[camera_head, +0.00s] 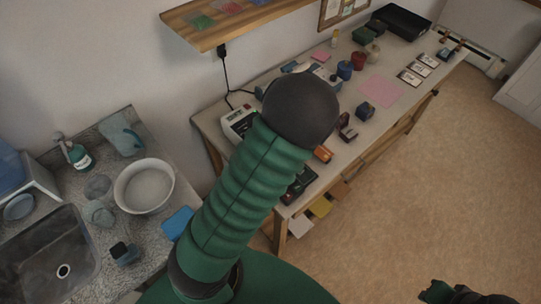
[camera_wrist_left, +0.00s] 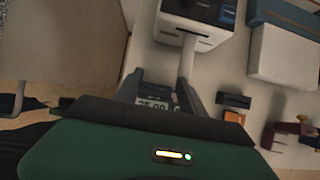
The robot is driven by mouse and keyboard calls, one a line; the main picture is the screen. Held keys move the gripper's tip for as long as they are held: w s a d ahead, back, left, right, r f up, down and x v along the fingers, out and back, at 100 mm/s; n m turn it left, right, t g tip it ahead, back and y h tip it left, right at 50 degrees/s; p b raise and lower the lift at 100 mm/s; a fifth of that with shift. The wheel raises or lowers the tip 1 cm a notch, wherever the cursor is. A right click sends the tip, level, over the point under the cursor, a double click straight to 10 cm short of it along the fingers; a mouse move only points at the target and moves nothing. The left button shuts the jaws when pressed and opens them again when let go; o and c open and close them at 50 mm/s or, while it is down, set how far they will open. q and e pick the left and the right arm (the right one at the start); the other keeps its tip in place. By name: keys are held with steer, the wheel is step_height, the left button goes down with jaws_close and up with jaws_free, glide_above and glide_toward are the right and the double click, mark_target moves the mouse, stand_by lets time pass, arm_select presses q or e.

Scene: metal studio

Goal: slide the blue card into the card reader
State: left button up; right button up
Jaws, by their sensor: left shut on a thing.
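My left gripper (camera_wrist_left: 160,80) shows in the left wrist view, its dark fingers closed down on something mostly hidden behind my wrist housing, most likely the blue card; no blue face of it shows clearly. A small grey display reading 25.00 (camera_wrist_left: 153,103), apparently on the card reader, shows between the fingers. In the head view my green left arm reaches up over the table and hides that gripper. Part of my right arm's end (camera_head: 460,293) shows at the bottom right; its fingers cannot be made out.
A white device (camera_wrist_left: 200,25) with a pale strip stands just beyond the fingers. A corded white device (camera_head: 238,120) sits at the table's near-left corner. The long table (camera_head: 405,95) holds small boxes and cards. Coloured cards lie on the wall shelf (camera_head: 185,22). A sink counter is left.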

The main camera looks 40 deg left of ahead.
arm_select(q)
steer(key=shift+f+b, duration=0.3)
steer(key=shift+f, duration=0.1)
stand_by(0.3)
steer(key=o, duration=1.4)
steer(key=shift+c, duration=0.2)
steer(key=shift+r, duration=0.1)
steer(key=p+v, duration=0.2)
steer(key=v, duration=1.4)
steer(key=shift+d+r+p, duration=0.25)
steer(key=shift+p, duration=0.1)
